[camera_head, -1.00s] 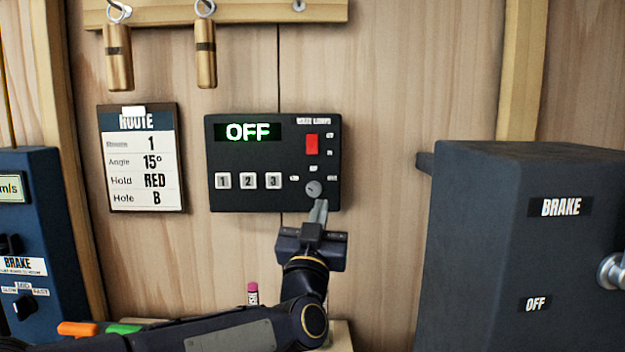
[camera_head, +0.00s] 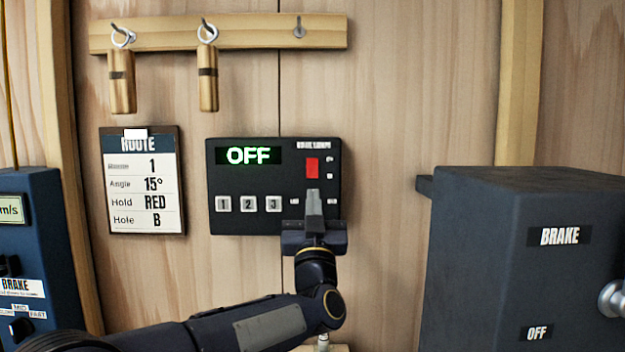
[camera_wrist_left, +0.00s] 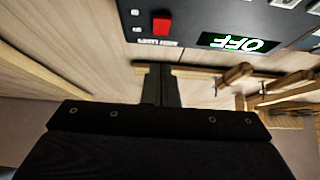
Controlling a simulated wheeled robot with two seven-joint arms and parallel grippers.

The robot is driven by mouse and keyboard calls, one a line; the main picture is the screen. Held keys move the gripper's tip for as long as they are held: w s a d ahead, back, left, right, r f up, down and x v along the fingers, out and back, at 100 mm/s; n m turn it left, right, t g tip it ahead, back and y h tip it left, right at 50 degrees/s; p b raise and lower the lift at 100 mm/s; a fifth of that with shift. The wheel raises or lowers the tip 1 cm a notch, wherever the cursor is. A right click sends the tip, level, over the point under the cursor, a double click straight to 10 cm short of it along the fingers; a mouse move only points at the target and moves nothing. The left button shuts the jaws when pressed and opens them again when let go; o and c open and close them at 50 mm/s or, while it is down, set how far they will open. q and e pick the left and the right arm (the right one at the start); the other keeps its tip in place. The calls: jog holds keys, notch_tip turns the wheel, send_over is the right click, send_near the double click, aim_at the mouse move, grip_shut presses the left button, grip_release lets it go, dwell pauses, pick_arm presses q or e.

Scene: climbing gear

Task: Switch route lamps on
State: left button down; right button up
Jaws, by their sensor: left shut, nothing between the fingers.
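The black route lamp panel (camera_head: 230,182) is fixed to the wooden wall and also shows in the left wrist view (camera_wrist_left: 205,22). Its display (camera_head: 249,156) reads OFF in green. A red switch (camera_head: 312,167) sits at its upper right; it also shows in the left wrist view (camera_wrist_left: 161,25). Three numbered buttons (camera_head: 248,204) are at its lower left. My left gripper (camera_head: 313,194) is shut and empty, its fingertips in front of the panel just below the red switch in the head view. It hides the round knob. Contact with the panel cannot be told. My right gripper is not in view.
A route card (camera_head: 141,190) hangs left of the panel. Wooden cylinders (camera_head: 208,90) hang from a hook rail (camera_head: 260,32) above. A large dark brake box (camera_head: 480,240) stands at right, and a blue box (camera_head: 40,235) at left.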

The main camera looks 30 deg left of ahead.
aim_at(311, 175)
pick_arm(q)
jog(key=w+a, duration=0.1)
jog(key=w, duration=0.1)
jog(key=w+a+r+p, duration=0.2)
jog(key=w, duration=0.1)
jog(key=shift+w+a+r, duration=0.15)
jog(key=shift+w+a, duration=0.05)
jog(key=shift+w, duration=0.15)
jog(key=shift+w+a, duration=0.2)
jog(key=shift+w, duration=0.1)
jog(key=shift+w+a+f+b, duration=0.2)
jog(key=shift+f+b, duration=0.2)
jog(key=shift+b, duration=0.15)
jog(key=shift+w+r, duration=0.1)
jog(key=shift+r, duration=0.1)
jog(key=shift+f, duration=0.1)
